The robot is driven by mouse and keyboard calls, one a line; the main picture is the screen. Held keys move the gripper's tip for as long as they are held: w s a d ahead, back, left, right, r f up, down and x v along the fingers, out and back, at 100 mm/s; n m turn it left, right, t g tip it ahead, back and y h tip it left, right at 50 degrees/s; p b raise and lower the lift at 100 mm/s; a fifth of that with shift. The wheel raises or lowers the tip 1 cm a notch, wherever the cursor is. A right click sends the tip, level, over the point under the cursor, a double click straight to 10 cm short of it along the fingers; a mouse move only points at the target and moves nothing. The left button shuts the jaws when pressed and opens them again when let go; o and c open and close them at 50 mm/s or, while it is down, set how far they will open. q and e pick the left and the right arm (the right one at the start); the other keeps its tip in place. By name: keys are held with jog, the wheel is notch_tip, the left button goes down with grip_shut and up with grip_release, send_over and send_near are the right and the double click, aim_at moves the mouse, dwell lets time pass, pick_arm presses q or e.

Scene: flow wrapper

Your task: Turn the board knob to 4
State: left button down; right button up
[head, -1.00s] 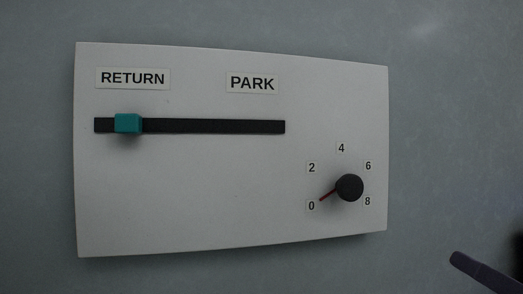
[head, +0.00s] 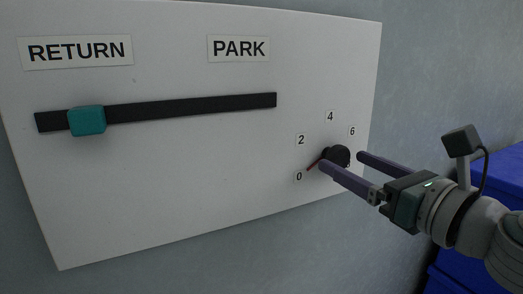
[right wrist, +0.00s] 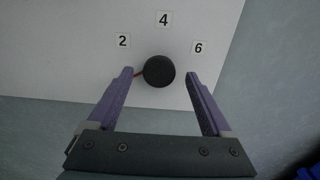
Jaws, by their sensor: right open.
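The board (head: 190,180) is a white panel on a grey wall. Its dark round knob (head: 340,155) sits at the lower right of the board, with a red pointer (head: 313,165) aimed at 0. The 4 label (head: 330,116) is above the knob, and the 8 label is hidden in the head view. My right gripper (head: 342,158) is open, its purple fingers reaching toward the knob. In the right wrist view the knob (right wrist: 159,71) lies ahead of and between the two open fingertips (right wrist: 159,72); I cannot tell whether they touch it. My left gripper is not in view.
A teal slider (head: 87,121) sits near the RETURN end of a black slot (head: 190,106) on the board's left. The PARK label (head: 239,48) is at the other end. A blue object (head: 505,175) stands at the right behind my right arm.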

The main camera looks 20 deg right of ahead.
jog(key=shift+w+a, duration=0.1)
jog(key=shift+w, duration=0.8)
grip_shut()
